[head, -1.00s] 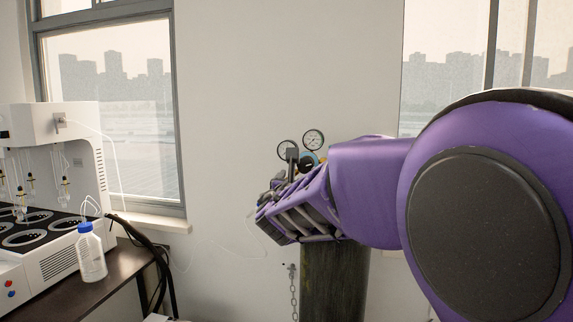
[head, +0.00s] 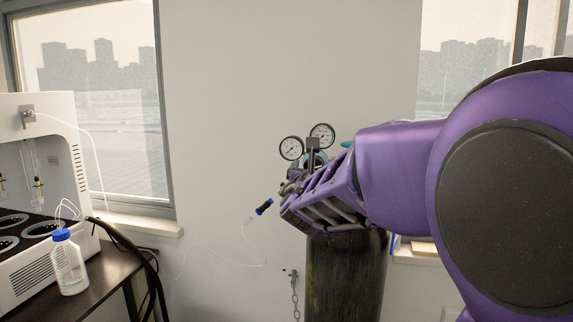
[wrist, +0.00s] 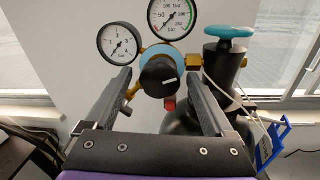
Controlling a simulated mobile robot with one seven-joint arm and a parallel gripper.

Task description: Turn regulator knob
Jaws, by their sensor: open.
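The regulator knob (wrist: 160,80) is black with a white mark and sits in the middle of the wrist view, in front of a light blue round body. My gripper (wrist: 157,82) is open, with one finger on each side of the knob in that view. Whether the fingers reach as far as the knob is unclear. Two round gauges (wrist: 120,43) (wrist: 172,18) stand above the knob. In the head view my gripper (head: 285,195) is in front of the regulator and hides the knob. The gauges (head: 291,148) show above it.
The dark gas cylinder (head: 345,275) stands below the regulator, with a teal valve handwheel (wrist: 230,32) at right. A chain (head: 295,295) hangs beside it. A bench with a white distiller (head: 50,190) and a bottle (head: 68,265) is at left.

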